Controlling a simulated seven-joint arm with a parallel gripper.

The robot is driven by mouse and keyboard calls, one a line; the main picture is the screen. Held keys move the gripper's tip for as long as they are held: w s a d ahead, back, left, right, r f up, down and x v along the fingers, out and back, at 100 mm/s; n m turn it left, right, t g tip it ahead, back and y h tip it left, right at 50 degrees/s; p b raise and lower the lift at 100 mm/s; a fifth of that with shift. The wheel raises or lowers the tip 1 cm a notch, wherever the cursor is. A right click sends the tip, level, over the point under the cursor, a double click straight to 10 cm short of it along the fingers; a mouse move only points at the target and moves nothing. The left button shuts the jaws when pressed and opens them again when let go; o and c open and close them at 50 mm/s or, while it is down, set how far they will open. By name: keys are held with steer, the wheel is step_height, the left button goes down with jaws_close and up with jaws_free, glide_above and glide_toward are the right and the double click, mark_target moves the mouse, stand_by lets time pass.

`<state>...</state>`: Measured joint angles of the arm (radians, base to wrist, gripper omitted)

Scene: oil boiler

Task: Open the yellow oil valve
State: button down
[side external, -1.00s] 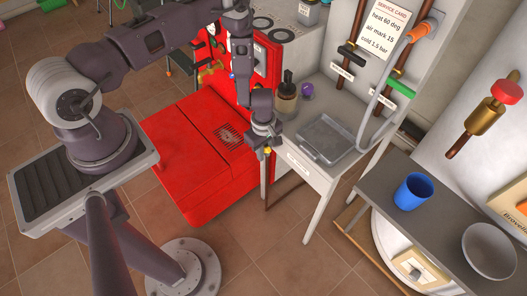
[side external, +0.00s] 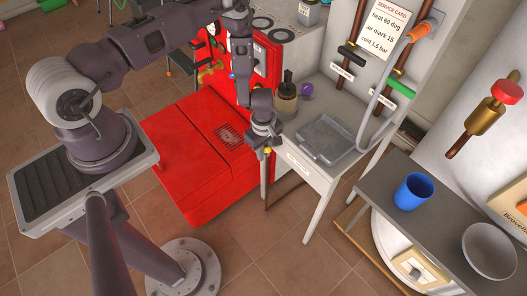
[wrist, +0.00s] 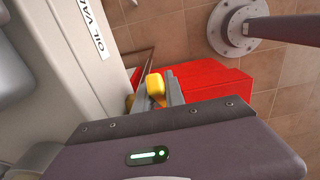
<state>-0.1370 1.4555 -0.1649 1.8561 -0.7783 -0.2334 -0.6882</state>
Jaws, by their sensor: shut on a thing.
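The yellow oil valve handle (wrist: 155,86) shows between the fingers of my gripper (wrist: 158,92) in the wrist view. The gripper is shut on it. In the side external view a small yellow bit of the handle (side external: 267,151) shows at the fingertips of my gripper (side external: 265,146), at the left end of the white table. The rest of the valve is mostly hidden by the fingers, so its turn angle cannot be told. An oil valve label (wrist: 93,27) is on the pale table side in the wrist view.
The red boiler casing (side external: 185,140) stands left of my gripper. The white table (side external: 316,181) bears a grey tray (side external: 327,139), a dark bottle (side external: 287,92) and a purple item (side external: 306,90). A grey shelf (side external: 375,195) with a blue cup (side external: 413,191) is at the right.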

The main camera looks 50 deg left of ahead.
steer(key=shift+r, duration=0.1)
steer(key=shift+a+r+h, duration=0.2)
steer(key=shift+h, duration=0.75)
steer(key=shift+a+r+h, duration=0.2)
steer(key=shift+r+h, duration=0.05)
steer(key=shift+h, duration=0.75)
steer(key=shift+a+r+h, duration=0.2)
steer(key=shift+h, duration=0.75)
steer(key=c, duration=1.4)
jaws_free()
steer(key=v, duration=0.6)
steer(key=shift+a+r, duration=0.15)
steer(key=shift+a, duration=0.1)
steer(key=shift+a+r, duration=0.15)
steer(key=shift+r, duration=0.15)
steer(key=shift+c, duration=0.5)
